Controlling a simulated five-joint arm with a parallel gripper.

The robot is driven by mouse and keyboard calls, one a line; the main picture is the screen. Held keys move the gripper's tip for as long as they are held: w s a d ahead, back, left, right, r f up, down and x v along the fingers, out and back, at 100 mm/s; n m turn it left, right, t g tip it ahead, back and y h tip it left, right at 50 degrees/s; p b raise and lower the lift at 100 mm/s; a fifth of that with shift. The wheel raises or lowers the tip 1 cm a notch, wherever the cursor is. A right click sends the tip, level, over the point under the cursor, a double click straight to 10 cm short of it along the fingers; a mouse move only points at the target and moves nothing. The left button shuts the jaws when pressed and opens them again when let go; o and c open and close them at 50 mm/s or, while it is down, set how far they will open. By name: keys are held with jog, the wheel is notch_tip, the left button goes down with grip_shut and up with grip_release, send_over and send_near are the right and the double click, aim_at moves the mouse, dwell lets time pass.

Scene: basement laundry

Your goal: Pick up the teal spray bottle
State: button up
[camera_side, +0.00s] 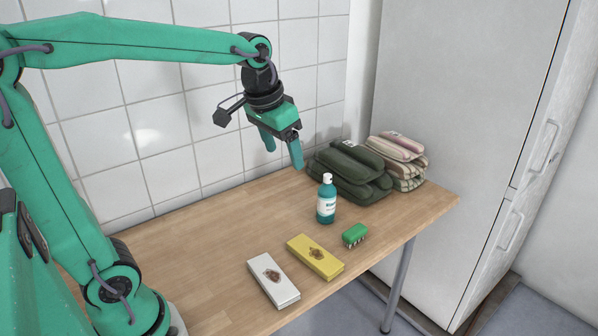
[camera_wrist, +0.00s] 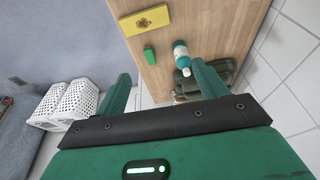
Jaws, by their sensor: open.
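The teal spray bottle (camera_side: 326,204) stands upright on the wooden table, with a white cap and a white label. My gripper (camera_side: 283,150) is open and empty, above the table and up to the left of the bottle in the side view. Its fingers point down and do not touch the bottle. In the wrist view the bottle (camera_wrist: 181,55) shows beyond my open gripper (camera_wrist: 163,82), nearer the right finger.
Folded dark green cloths (camera_side: 350,170) and striped cloths (camera_side: 408,165) sit close behind the bottle. White baskets (camera_wrist: 75,103) stand off the table.

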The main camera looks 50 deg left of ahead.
jog(key=w+a+f+g, duration=0.2)
jog(key=w+a+f, duration=0.1)
jog(key=w, duration=0.7)
jog(key=g, duration=0.1)
send_over(328, 175)
jog(key=shift+n, duration=0.3)
jog(key=f, duration=0.7)
jog(key=shift+s+f, duration=0.2)
jog(key=shift+f, duration=0.15)
jog(key=shift+w+a+f, duration=0.1)
jog(key=shift+w+f, duration=0.1)
jog(key=shift+f, duration=0.1)
jog(key=shift+f, duration=0.1)
jog(key=shift+f, duration=1.2)
jog(key=shift+f, duration=0.1)
jog(key=shift+f, duration=2.55)
